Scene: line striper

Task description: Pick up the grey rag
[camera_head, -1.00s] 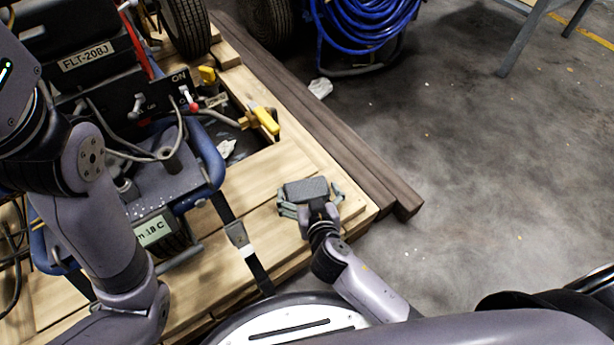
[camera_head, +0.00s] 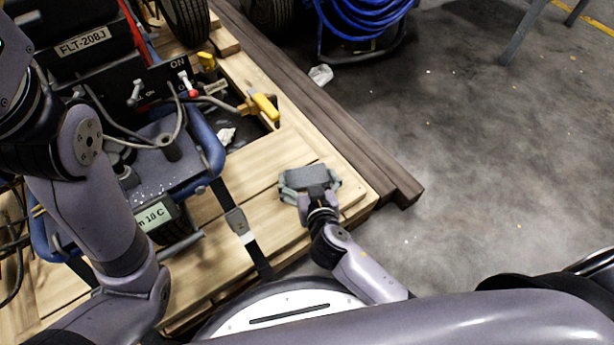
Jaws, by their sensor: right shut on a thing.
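The grey rag (camera_head: 304,176) is a small, dark grey bundle at the near right end of the wooden pallet (camera_head: 262,178). My right gripper (camera_head: 309,186) reaches up to it from below in the picture and is shut on it, with the fingers at its sides. The gripper covers part of the rag, and I cannot tell whether the rag is clear of the planks. My left arm (camera_head: 85,215) comes in from the left, but its gripper is outside the view.
The line striper (camera_head: 150,150) stands on the pallet at left, with blue tubes and a yellow-handled valve (camera_head: 264,107). A black strap (camera_head: 240,225) crosses the planks. Dark beams (camera_head: 335,125) lie along the pallet.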

